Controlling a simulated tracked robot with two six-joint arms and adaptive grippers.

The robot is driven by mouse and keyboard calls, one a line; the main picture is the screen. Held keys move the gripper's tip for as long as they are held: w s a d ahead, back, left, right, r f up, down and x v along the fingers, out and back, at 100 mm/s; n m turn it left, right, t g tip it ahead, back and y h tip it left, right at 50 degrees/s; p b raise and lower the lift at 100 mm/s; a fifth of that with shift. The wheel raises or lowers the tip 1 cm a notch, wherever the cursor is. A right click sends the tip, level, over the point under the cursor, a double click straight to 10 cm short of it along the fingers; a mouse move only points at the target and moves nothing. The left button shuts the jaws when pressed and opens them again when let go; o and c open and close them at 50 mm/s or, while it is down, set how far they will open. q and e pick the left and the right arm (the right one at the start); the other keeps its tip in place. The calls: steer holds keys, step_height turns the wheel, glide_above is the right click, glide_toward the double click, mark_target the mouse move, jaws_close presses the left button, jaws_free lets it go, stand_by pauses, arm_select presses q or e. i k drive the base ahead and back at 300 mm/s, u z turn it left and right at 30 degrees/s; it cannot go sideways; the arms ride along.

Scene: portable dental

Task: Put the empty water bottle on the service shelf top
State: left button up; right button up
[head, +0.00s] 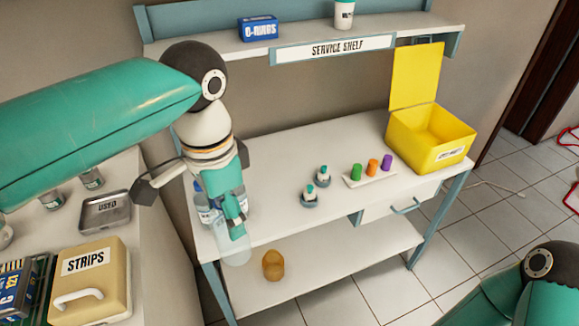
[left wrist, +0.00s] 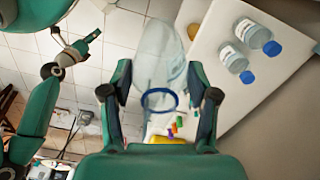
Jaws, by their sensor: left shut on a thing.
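The empty water bottle (head: 236,250) is clear and pale blue, with no cap that I can see. My left gripper (head: 236,214) is shut on it and holds it near the left front edge of the white workbench. In the left wrist view, the bottle (left wrist: 158,55) sits between the two fingers (left wrist: 160,105), with a dark blue ring around its near end. The service shelf top (head: 395,24) is the raised white ledge at the back, above its sign (head: 335,48). My right gripper (left wrist: 88,42) shows small in the left wrist view; its jaws are unclear.
A blue O-rings box (head: 258,28) and a white cup (head: 344,14) stand on the shelf top. Capped bottles (head: 205,203) stand beside my left gripper. The bench holds small vials, coloured pots and an open yellow box (head: 430,140). An amber jar (head: 273,265) is on the lower shelf.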

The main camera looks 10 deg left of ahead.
mark_target(274, 201)
steer(key=u, duration=0.1)
steer(key=k, duration=0.3)
steer(key=z, duration=0.5)
steer(key=i, duration=1.35)
steer(key=u, duration=0.45)
